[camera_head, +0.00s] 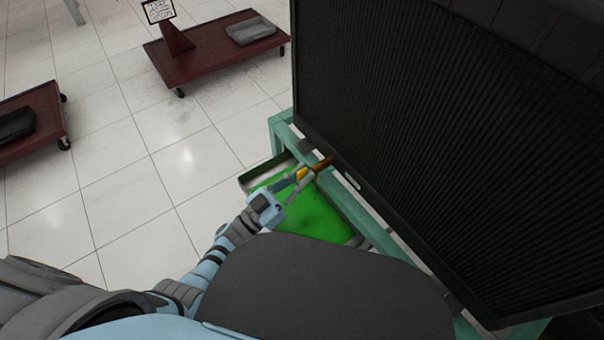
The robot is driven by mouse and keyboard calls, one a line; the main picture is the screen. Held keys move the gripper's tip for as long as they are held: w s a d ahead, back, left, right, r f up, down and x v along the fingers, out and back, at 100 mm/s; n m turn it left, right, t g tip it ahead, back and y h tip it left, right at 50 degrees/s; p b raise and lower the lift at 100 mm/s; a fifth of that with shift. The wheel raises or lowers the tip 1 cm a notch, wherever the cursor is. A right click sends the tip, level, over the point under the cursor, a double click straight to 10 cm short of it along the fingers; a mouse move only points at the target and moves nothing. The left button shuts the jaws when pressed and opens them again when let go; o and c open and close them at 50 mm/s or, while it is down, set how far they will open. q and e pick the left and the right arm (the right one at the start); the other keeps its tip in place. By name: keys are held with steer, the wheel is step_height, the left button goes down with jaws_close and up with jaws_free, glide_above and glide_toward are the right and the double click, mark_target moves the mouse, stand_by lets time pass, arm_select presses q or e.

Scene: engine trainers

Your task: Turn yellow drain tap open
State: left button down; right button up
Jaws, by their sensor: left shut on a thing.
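The yellow drain tap (301,173) sits low at the bottom edge of the large black radiator (430,130), at the end of a short brownish pipe (322,164). My left gripper (298,182) reaches in from the left and is shut on the tap, its fingers partly covering it. The exact angle of the tap's handle is too small to tell. Below the gripper lies a tray holding bright green liquid (308,215). My right gripper is not in view.
The radiator stands on a green frame (345,200), whose rail runs close beside my left gripper. The floor between is clear.

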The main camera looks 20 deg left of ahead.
mark_target(301, 170)
arm_select(q)
steer(key=c, duration=1.7)
jaws_free()
steer(key=shift+y, duration=0.3)
steer(key=shift+r, duration=4.95)
